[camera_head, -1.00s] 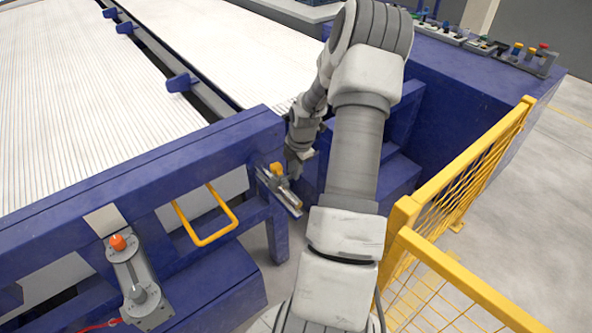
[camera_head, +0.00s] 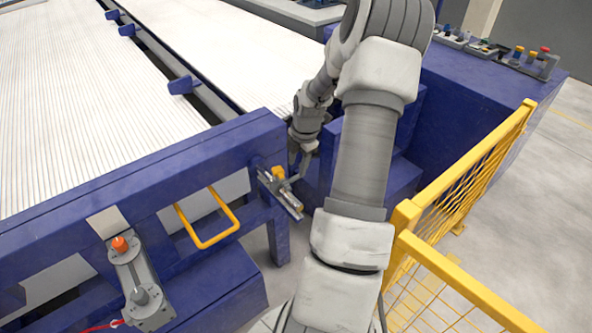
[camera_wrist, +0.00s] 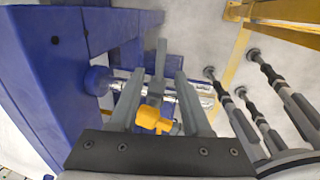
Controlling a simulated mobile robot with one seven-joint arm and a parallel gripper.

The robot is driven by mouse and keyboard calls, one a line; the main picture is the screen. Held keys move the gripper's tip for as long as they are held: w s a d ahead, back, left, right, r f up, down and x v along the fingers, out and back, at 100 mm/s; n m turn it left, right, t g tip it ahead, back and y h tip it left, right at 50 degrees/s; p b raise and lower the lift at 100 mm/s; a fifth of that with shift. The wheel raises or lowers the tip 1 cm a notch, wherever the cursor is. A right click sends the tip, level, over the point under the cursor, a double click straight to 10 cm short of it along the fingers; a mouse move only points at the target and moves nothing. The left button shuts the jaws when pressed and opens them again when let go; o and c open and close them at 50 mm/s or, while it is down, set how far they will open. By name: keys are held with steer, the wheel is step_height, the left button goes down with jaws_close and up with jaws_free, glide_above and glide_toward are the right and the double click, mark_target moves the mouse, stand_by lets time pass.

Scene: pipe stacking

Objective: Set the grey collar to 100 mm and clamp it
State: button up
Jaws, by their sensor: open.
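A bright metal rod (camera_wrist: 205,100) runs out from a blue round boss (camera_wrist: 98,81) on the blue frame. An upright grey piece (camera_wrist: 160,57), apparently part of the grey collar, stands at the rod. An orange clamp knob (camera_wrist: 150,119) sits in front of the rod; it also shows in the head view (camera_head: 278,173). My gripper (camera_wrist: 158,76) is open, with one finger on each side of the grey piece and the knob. In the head view my gripper (camera_head: 294,178) is beside the rod. Contact with the collar cannot be told, and no scale reading is legible.
The blue frame (camera_head: 150,175) with an orange handle (camera_head: 208,240) lies left of the rod. A blue block (camera_head: 370,170) stands close behind my gripper. A yellow mesh fence (camera_head: 465,180) bounds the right. Grey floor (camera_head: 520,210) shows beyond it.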

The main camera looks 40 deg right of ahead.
step_height(320, 180, up, 12)
steer(key=s+p, duration=0.1)
steer(key=s, duration=0.1)
steer(key=shift+s+a+r+p, duration=0.15)
steer(key=shift+s+r+p, duration=0.1)
steer(key=shift+p, duration=0.1)
